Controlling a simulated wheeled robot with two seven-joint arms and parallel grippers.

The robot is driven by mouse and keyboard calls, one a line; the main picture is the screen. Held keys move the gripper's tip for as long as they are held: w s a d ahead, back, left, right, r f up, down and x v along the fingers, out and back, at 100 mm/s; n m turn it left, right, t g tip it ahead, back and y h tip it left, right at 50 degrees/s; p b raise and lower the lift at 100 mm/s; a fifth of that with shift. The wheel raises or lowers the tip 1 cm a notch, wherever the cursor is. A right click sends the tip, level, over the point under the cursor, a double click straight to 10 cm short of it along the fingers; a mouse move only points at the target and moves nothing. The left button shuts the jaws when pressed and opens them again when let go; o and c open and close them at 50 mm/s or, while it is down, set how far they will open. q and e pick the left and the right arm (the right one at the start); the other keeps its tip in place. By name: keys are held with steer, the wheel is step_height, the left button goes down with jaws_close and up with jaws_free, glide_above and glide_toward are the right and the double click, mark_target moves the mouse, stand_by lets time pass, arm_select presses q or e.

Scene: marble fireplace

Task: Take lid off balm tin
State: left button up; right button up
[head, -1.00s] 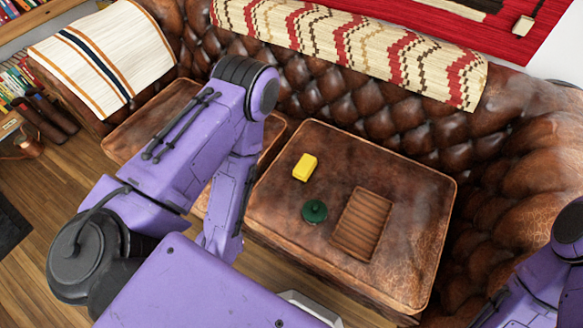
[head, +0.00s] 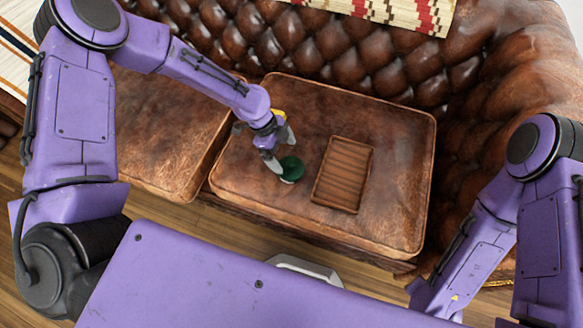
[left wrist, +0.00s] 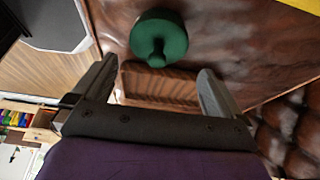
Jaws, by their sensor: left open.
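The green balm tin (head: 292,170) stands on the brown leather sofa cushion, left of the slatted wooden tray. In the left wrist view the green round tin (left wrist: 160,30) shows a small knob on its lid. My left gripper (head: 283,151) is open at the tin, with one fingertip close to its left side. Whether it touches the tin I cannot tell. In the left wrist view nothing is between the fingers (left wrist: 157,72), and the tin appears just beyond their tips. My right arm is at the right, and its gripper is out of view.
The wooden tray (head: 343,178) lies on the cushion (head: 395,150), right of the tin. A yellow block (head: 278,113) is partly hidden behind my left gripper. The tufted sofa back (head: 350,60) rises behind. The cushion right of the tray is clear.

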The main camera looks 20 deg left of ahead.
mark_target(290, 162)
arm_select(q)
steer(key=x, duration=0.5)
steer(key=shift+s+d+f, duration=0.1)
steer(key=shift+d+f, duration=0.15)
steer(key=shift+d, duration=0.15)
steer(key=c, duration=0.7)
steer(key=shift+r, duration=0.15)
